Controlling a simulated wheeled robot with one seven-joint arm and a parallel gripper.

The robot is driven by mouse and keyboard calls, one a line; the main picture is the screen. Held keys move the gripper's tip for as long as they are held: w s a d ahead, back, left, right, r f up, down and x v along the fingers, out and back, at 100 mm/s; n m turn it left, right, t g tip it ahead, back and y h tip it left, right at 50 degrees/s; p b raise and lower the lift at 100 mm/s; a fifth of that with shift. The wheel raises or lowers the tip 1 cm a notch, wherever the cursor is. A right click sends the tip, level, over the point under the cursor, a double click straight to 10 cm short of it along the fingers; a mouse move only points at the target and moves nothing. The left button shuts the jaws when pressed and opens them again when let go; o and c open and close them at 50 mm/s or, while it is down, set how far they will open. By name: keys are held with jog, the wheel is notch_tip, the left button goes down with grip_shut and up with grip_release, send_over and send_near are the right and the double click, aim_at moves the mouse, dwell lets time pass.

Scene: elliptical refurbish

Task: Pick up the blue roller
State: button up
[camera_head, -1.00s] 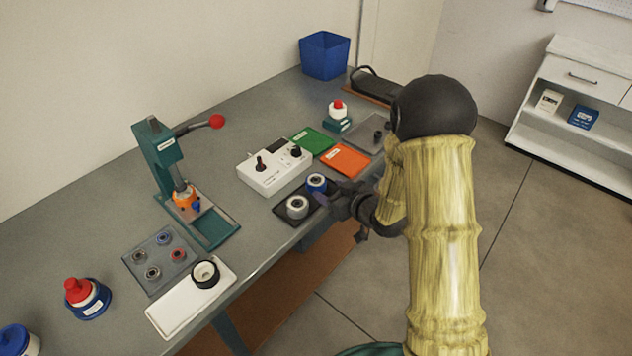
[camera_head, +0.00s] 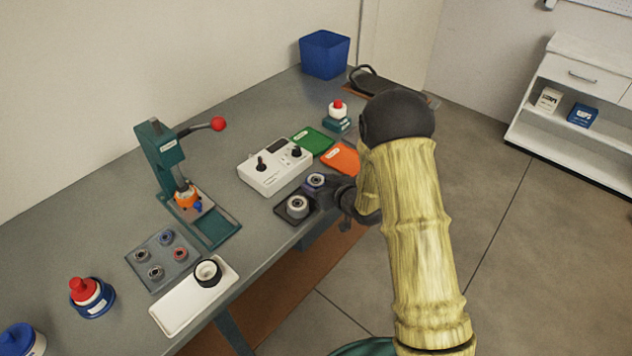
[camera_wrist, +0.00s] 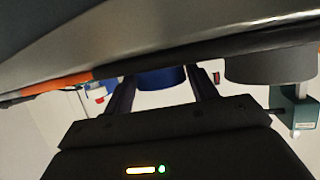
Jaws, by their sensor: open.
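The blue roller (camera_head: 315,179) stands on a small dark tray (camera_head: 283,218) near the bench's front edge, partly hidden by my gripper in the head view. My gripper (camera_head: 327,187) is at the roller's right side. In the wrist view, which looks upside down, the blue roller (camera_wrist: 160,79) shows between the two spread fingers of my gripper (camera_wrist: 161,85). The jaws are open, and I cannot tell whether either finger touches the roller.
A grey-white roller (camera_head: 297,206) stands on the same tray, close beside the blue one. A white control box (camera_head: 272,167) is behind. Green (camera_head: 314,141) and orange (camera_head: 341,158) trays lie farther back. A green press (camera_head: 168,165) stands to the left.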

aim_at(320, 182)
dwell(0.4)
jog(key=c, duration=0.7)
jog(key=shift+o, duration=0.2)
jog(key=shift+r, duration=0.15)
notch_tip(320, 182, up, 10)
jog(key=shift+f, duration=0.1)
jog(key=shift+f, duration=0.1)
dwell(0.3)
